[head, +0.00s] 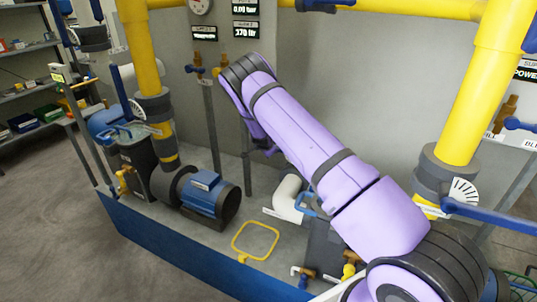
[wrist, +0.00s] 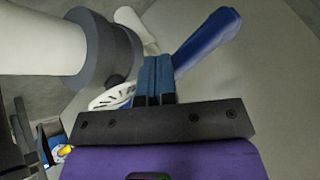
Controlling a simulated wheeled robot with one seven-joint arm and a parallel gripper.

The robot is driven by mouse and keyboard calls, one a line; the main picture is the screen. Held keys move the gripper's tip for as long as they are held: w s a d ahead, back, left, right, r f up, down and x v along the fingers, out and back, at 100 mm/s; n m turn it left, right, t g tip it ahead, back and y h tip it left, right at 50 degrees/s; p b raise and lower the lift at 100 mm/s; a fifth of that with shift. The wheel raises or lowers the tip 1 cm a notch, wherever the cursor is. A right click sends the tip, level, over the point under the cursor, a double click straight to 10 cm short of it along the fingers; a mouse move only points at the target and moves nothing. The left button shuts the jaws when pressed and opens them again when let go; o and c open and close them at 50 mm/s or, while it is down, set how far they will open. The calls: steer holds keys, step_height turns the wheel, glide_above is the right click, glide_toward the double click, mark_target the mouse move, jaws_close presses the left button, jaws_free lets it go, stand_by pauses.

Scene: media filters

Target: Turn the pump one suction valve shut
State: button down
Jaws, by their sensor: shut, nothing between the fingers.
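In the wrist view, my gripper (wrist: 156,78) has its two dark blue fingers pressed together, with nothing between them. A blue valve lever (wrist: 207,41) slants up and right just beyond the fingers. Its near end is hidden behind them, so I cannot tell whether they touch it. A white, fan-shaped dial plate (wrist: 112,96) shows left of the fingers, beside a dark grey collar (wrist: 103,49) on a thick white pipe (wrist: 40,38). In the head view, my purple arm reaches up and left, and my gripper is not clearly visible. No label shows which valve is pump one suction.
In the head view, a blue lever (head: 490,214) stands out at right by a yellow pipe (head: 474,105). A blue pump motor (head: 209,194) sits at left of centre. A yellow hoop (head: 256,240) and a blue skid edge (head: 180,256) are in front. Open floor lies left.

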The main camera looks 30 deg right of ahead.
steer(key=shift+w+d+m, duration=0.2)
steer(key=shift+w+d, duration=0.25)
steer(key=shift+w, duration=0.3)
steer(key=shift+w+d+m, duration=0.2)
steer(key=shift+w+d, duration=0.25)
steer(key=shift+w, duration=0.3)
steer(key=shift+w+d+r, duration=0.15)
steer(key=shift+w+d, duration=0.1)
steer(key=shift+w, duration=0.1)
steer(key=shift+w+d+r, duration=0.1)
